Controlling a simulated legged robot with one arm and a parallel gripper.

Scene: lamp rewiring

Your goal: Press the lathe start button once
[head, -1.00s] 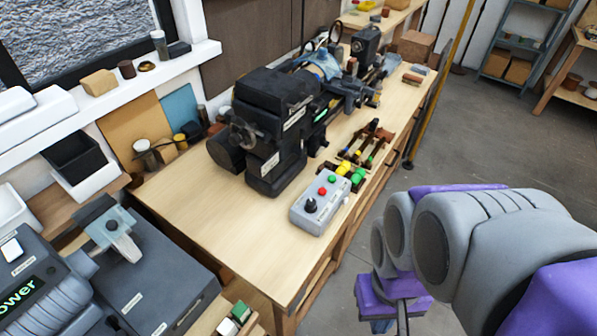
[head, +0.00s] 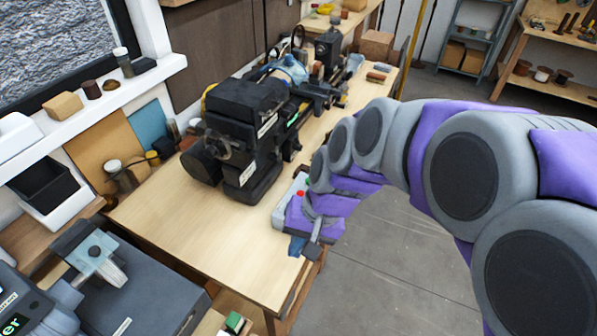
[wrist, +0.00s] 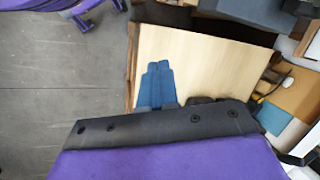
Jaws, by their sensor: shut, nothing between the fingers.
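The grey control box (head: 283,208) sits at the front edge of the workbench, in front of the black lathe (head: 238,118). My arm covers most of the box. A red button (head: 300,193) still shows beside my wrist, and I cannot clearly make out the green start button. My gripper (head: 297,247) is beside the box's near end, over the bench's front corner. In the wrist view its blue fingers (wrist: 156,85) are together and empty, with bare wood beyond them. The box does not show in the wrist view.
The wooden workbench (head: 215,250) is bare to the left of the gripper. A grey machine (head: 150,300) stands at the lower left. A shelf with a wooden block (head: 62,106) runs along the wall. Open floor (head: 400,260) lies right of the bench.

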